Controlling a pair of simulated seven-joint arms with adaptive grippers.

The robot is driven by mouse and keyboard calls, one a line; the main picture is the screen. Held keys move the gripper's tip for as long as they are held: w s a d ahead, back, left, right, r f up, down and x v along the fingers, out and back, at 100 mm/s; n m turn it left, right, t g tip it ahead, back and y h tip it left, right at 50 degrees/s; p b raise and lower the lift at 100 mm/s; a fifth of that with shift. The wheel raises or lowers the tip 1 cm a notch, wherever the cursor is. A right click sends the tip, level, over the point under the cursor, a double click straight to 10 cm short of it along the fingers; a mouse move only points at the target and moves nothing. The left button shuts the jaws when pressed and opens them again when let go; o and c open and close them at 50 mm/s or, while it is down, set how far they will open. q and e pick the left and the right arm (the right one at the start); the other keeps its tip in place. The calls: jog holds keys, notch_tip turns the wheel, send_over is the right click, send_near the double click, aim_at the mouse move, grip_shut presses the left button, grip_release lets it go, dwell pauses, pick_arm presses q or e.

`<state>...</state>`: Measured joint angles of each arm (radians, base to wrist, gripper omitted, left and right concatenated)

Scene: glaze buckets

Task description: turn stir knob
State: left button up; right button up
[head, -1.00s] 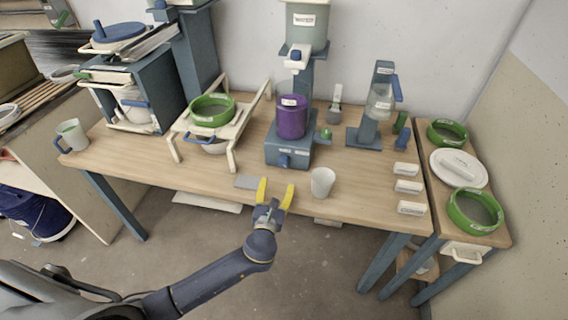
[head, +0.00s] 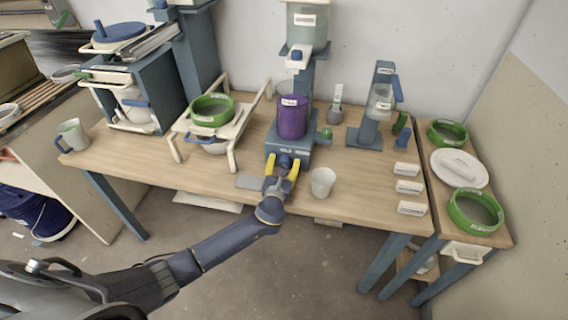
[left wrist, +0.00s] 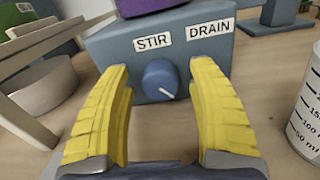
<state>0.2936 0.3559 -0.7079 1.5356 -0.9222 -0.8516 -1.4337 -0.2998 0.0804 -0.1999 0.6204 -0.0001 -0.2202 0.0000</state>
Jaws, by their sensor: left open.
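The stir knob (left wrist: 161,79) is a round blue knob with a white pointer line on the front of a blue-grey base (left wrist: 215,55). The pointer is aimed to the lower right. The labels STIR and DRAIN sit above it. My left gripper (head: 282,160) is open. In the left wrist view its yellow fingers (left wrist: 162,70) stand on either side of the knob, with a gap to it on both sides. I cannot tell whether the tips have reached the knob's depth. A purple bucket (head: 292,117) stands on the base. My right gripper is not in view.
A white measuring cup (head: 322,182) stands close to the right of my left gripper. A flat grey plate (head: 249,182) lies to its left. A white frame with a green-rimmed sieve (head: 211,109) stands left of the base. White labelled blocks (head: 409,187) are further right.

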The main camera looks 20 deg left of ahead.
pick_arm(q)
jog(key=shift+c, duration=0.3)
grip_shut()
dwell(0.4)
jog(key=n, duration=0.5)
jog(key=shift+r, duration=0.1)
jog(key=n, duration=0.3)
jog(key=shift+a+n, duration=0.1)
jog(key=shift+n, duration=0.2)
jog(key=n, duration=0.9)
jog(key=shift+a, duration=0.15)
jog(key=shift+n, duration=0.3)
